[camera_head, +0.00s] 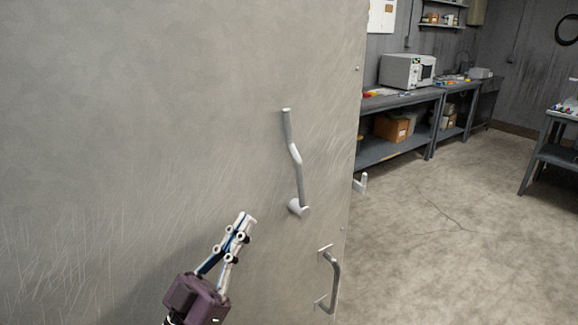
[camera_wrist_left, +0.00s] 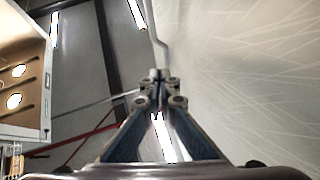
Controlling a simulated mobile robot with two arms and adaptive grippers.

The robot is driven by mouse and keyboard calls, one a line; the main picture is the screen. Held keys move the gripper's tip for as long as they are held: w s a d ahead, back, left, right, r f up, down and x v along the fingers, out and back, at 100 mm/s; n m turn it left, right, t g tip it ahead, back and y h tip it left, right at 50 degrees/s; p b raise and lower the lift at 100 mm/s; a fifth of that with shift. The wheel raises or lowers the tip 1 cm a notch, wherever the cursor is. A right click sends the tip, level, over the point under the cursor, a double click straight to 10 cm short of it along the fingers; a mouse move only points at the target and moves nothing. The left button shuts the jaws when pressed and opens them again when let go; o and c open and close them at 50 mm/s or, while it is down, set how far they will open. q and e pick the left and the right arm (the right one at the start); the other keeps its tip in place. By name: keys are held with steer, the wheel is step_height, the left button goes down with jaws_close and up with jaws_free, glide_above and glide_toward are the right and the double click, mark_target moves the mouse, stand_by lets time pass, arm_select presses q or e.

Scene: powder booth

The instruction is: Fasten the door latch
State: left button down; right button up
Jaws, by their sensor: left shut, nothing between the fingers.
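The door (camera_head: 150,110) is a large grey scratched metal panel filling the left of the head view. Its latch handle (camera_head: 294,155) is a bent silver lever, pointing up from a round pivot (camera_head: 299,208) near the door's right edge. A small silver catch (camera_head: 361,183) shows just beyond that edge. My left gripper (camera_head: 246,219) is shut and empty, in front of the door, left of and slightly below the pivot, apart from the lever. In the left wrist view my left gripper (camera_wrist_left: 158,76) has its fingertips together, with the lever (camera_wrist_left: 153,35) beyond them. My right gripper is not visible.
A curved pull handle (camera_head: 333,280) is fixed low on the door, below the latch. A workbench (camera_head: 400,98) with a microwave-like box (camera_head: 407,71) stands behind at right. Another table (camera_head: 548,145) is at the far right. The floor (camera_head: 440,215) between is clear.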

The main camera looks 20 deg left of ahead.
arm_select(q)
steer(key=shift+h, duration=0.3)
steer(key=shift+w+d+f+p+x, duration=0.15)
steer(key=shift+p+x, duration=0.75)
steer(key=shift+x, duration=1.3)
steer(key=shift+w+f+p+x, duration=0.25)
steer(key=shift+p+x, duration=0.7)
steer(key=shift+x, duration=1.25)
steer(key=shift+w+d+f+p+x, duration=0.1)
steer(key=shift+f+p+x, duration=0.15)
steer(key=shift+p+x, duration=1.3)
steer(key=shift+w+d+r+b, duration=0.2)
steer(key=shift+w+r+b, duration=0.2)
steer(key=shift+w+b, duration=0.15)
